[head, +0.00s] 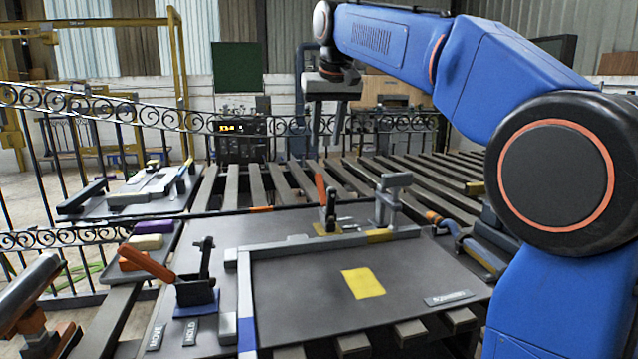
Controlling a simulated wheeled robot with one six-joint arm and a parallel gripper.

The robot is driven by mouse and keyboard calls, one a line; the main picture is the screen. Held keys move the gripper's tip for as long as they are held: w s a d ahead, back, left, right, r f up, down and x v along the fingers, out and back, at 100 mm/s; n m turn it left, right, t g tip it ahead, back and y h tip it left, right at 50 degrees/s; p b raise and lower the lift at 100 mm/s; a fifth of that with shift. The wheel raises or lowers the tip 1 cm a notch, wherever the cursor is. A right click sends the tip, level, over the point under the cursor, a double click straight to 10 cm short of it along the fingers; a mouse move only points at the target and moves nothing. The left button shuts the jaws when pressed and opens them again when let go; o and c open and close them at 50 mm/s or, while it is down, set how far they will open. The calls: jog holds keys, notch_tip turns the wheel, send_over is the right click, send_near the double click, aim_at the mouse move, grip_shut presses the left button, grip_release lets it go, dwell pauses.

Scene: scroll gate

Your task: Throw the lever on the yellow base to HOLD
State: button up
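A small lever with an upright orange-red handle (320,188) stands on a yellow base (326,229) at the back edge of the grey panel. The handle leans slightly left, and I cannot read any label beside it. A second lever with an orange handle (147,262) tilts left on a blue base (196,304) at the front left. Plates reading MOVE (155,337) and HOLD (190,332) lie in front of that blue base. My gripper (324,132) hangs pointing down, high above and beyond the yellow base. Its fingers look apart and empty.
A grey clamp-like post (391,200) stands right of the yellow-base lever. A low grey rail (290,243) runs along the panel's back. A yellow patch (363,283) marks the bare panel. A tray (130,272) with coloured blocks is left; slatted rollers (256,184) lie behind.

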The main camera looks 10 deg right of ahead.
aim_at(320, 181)
jog(key=x, duration=1.5)
jog(key=shift+f, duration=0.4)
grip_shut()
